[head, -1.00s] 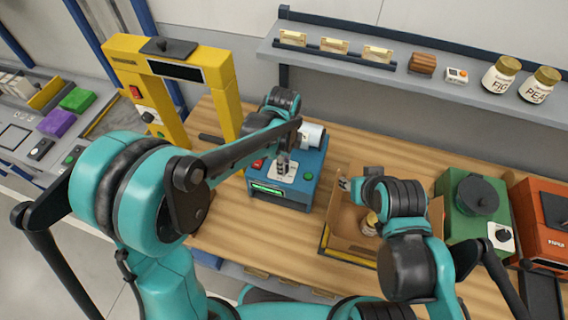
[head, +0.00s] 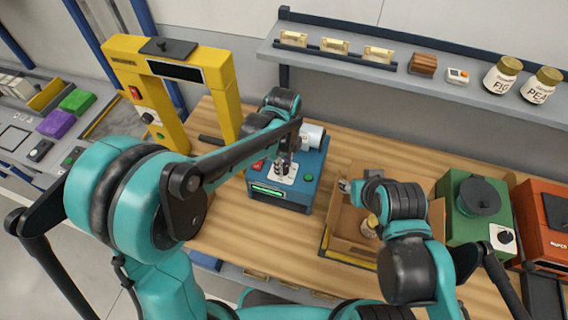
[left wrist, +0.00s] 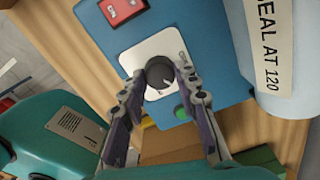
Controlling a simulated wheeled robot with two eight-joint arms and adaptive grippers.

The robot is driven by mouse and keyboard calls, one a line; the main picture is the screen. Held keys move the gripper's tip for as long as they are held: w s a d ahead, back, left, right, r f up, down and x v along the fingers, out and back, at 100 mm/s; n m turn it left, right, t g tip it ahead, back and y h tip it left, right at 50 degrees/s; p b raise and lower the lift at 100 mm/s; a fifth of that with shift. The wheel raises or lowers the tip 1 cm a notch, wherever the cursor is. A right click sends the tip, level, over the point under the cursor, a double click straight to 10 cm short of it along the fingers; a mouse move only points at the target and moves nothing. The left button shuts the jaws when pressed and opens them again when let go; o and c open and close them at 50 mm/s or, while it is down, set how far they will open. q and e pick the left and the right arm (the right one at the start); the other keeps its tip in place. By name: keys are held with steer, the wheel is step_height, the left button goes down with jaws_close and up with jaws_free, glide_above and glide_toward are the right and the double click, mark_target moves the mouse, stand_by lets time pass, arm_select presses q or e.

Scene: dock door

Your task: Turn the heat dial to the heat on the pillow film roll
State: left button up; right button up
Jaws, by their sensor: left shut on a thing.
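The blue machine (head: 312,165) stands on the wooden bench in the head view. Its heat dial (left wrist: 158,76) is a dark round knob on a white plate (left wrist: 137,54) in the left wrist view. My left gripper (left wrist: 156,82) reaches down over the plate and is shut on the dial, one finger on each side. It also shows in the head view (head: 284,165). The pillow film roll (left wrist: 271,40) is a pale roll at the machine's back, with the label "SEAL AT 120". My right gripper (head: 355,188) is over the cardboard box; its fingers are too small to judge.
A red switch (left wrist: 122,8) and a green button (left wrist: 181,112) sit beside the dial plate. A cardboard box (head: 340,243) with a jar stands to the right. Green (head: 450,205) and orange (head: 535,235) machines stand further right. A yellow frame (head: 228,95) rises at left.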

arm_select(q)
steer(key=o, duration=1.2)
steer(key=shift+w+a, duration=0.1)
steer(key=shift+a, duration=0.05)
steer(key=shift+c, duration=0.2)
steer(key=shift+r, duration=0.2)
step_height(320, 180, up, 12)
steer(key=shift+f, duration=0.15)
